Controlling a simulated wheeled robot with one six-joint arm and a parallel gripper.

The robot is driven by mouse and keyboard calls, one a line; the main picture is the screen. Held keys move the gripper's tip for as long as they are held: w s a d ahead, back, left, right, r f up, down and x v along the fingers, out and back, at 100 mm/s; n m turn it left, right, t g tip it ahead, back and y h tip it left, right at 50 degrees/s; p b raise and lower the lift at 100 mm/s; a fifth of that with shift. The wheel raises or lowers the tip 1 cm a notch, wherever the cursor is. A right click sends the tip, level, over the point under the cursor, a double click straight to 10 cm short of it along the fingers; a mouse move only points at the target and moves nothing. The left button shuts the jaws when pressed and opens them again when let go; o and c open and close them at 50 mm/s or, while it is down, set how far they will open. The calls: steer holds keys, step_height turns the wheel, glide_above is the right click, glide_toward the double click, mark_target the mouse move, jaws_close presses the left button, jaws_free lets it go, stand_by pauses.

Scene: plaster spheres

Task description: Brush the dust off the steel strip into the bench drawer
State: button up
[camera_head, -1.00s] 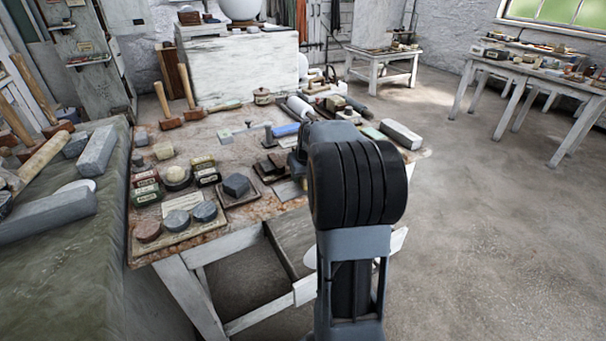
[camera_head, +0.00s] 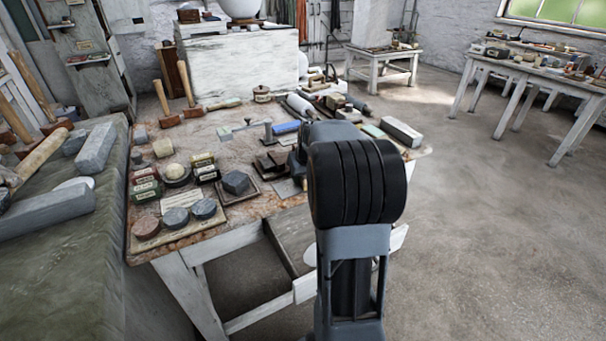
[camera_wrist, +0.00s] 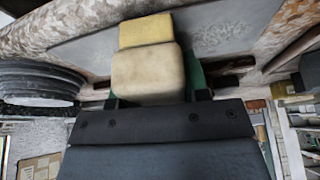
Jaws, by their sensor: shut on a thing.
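In the wrist view my gripper (camera_wrist: 157,98) is shut on a cream block with a yellow end, seemingly the brush (camera_wrist: 148,75). The yellow end points away from my gripper, over a flat grey surface that looks like the steel strip (camera_wrist: 215,38). I cannot tell whether they touch, and I see no clear dust. In the head view a grey strip-like piece (camera_head: 287,189) shows at the bench edge, partly behind my arm. The bench drawer (camera_head: 281,250) stands open below the bench top, its right part hidden by my arm. My gripper's jaws are hidden in the head view.
The bench top (camera_head: 225,140) is crowded with small tins, a dark hexagonal block (camera_head: 236,183), round pucks (camera_head: 176,217) and mallets (camera_head: 190,100). A green-covered surface (camera_head: 80,250) adjoins at left. The floor at right (camera_head: 480,230) is clear.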

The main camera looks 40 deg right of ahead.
steer(key=shift+w+d+p, duration=0.25)
steer(key=shift+w+p, duration=0.2)
steer(key=shift+w, duration=0.55)
steer(key=shift+s+a+b, duration=0.25)
steer(key=shift+s+b, duration=0.25)
steer(key=shift+s, duration=0.55)
steer(key=shift+s+a+b, duration=0.25)
steer(key=shift+s+b, duration=0.2)
steer(key=shift+s, duration=0.6)
steer(key=shift+w, duration=0.1)
steer(key=shift+w+d+r+p, duration=0.15)
steer(key=shift+w+p, duration=0.15)
steer(key=shift+w, duration=0.35)
steer(key=shift+w+d+f+p, duration=0.1)
steer(key=shift+w+d+p, duration=0.15)
steer(key=shift+w, duration=0.4)
steer(key=shift+w+d+r+p, duration=0.1)
steer(key=shift+w+p, duration=0.25)
steer(key=shift+w, duration=0.3)
steer(key=shift+s+a+b, duration=0.25)
steer(key=shift+s+b, duration=0.2)
steer(key=shift+s, duration=0.6)
steer(key=shift+s+a+b, duration=0.25)
steer(key=shift+s+b, duration=0.15)
steer(key=shift+s, duration=0.6)
steer(key=shift+w, duration=0.1)
